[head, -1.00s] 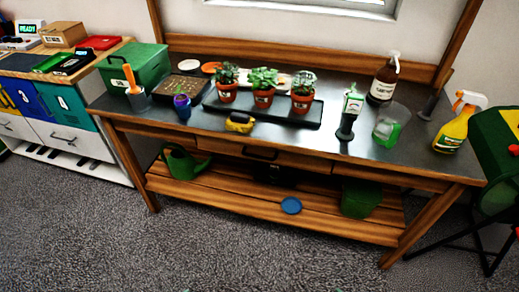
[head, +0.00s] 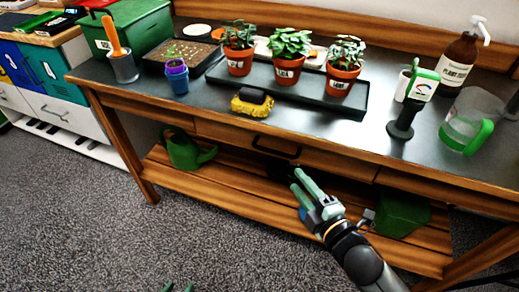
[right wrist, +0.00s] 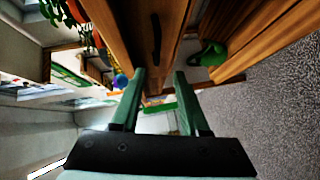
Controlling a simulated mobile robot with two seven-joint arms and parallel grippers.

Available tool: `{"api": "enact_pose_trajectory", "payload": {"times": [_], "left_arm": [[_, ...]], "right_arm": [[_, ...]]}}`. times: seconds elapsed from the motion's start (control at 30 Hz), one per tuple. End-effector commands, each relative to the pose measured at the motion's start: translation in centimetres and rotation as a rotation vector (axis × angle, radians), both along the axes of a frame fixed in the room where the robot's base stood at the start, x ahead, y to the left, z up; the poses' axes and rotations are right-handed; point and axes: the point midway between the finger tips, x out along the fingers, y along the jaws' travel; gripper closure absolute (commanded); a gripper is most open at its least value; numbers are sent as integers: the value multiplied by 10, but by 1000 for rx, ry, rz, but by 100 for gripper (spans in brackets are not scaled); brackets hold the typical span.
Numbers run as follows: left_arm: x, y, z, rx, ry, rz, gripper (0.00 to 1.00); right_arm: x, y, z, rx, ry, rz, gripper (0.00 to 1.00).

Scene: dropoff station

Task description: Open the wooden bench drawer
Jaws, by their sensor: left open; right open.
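The wooden bench (head: 115,98) has a drawer (head: 230,134) in its front apron, under the dark top. The drawer front looks flush with the apron, so it appears closed. Its dark bar handle (head: 276,148) is in the middle; it also shows in the right wrist view (right wrist: 156,38). My right gripper (head: 298,182) is open and empty, below and in front of the handle, apart from it. In the right wrist view its green fingers (right wrist: 157,88) point toward the drawer side. My left gripper (head: 179,288) shows only its fingertips at the bottom edge, open and far from the drawer.
The lower shelf (head: 210,190) holds a green watering can (head: 185,150) and a green bin (head: 402,212). Carpet lies in front.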

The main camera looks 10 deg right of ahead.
Motion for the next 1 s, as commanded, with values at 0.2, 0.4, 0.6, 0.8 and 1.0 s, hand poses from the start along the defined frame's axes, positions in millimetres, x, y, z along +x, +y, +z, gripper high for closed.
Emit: {"api": "enact_pose_trajectory", "payload": {"times": [0.2, 0.4, 0.6, 0.8, 1.0], "left_arm": [[2, -1, 0, -1, -5, -4, 50], [1, 1, -4, 3, -2, -3, 50], [-4, 3, -12, 6, 8, -1, 50], [-5, 5, -17, 10, 10, 2, 50], [2, 7, -11, 12, -29, 4, 50]], "right_arm": [[8, 2, 2, -36, -26, 9, 55], [33, 7, -2, -35, -27, 8, 55], [66, 14, -7, -32, -25, 7, 55], [97, 20, -12, -32, -24, 9, 55], [117, 24, -16, -31, -22, 8, 55]]}}
